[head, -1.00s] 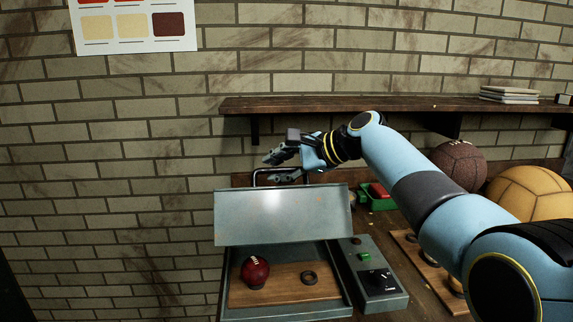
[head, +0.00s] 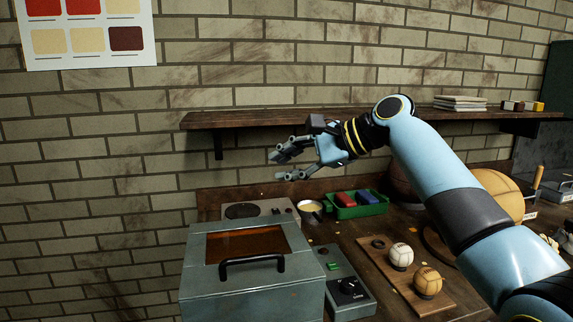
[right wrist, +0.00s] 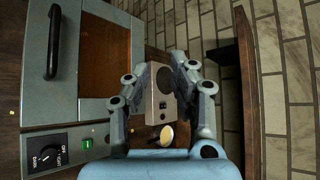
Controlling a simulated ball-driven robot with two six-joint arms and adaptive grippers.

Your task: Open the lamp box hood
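The lamp box (head: 255,295) is grey-blue metal, at the lower middle of the head view. Its hood (head: 200,262) is down over the box, with an amber window (head: 243,243) on top and a black bar handle (head: 252,264) at the front; the inside is hidden. The handle also shows at the upper left of the right wrist view (right wrist: 54,42). My right gripper (head: 279,166) is in the air above and behind the hood, apart from the handle. Its fingers are spread and empty in the right wrist view (right wrist: 161,68). My left gripper is out of view.
A control box (head: 345,287) with a knob stands against the box's right side. Behind are a grey panel (head: 265,211), a cup (head: 310,209) and a green tray (head: 357,208). A ball board (head: 405,270) lies right. A wall shelf (head: 270,117) runs behind the gripper.

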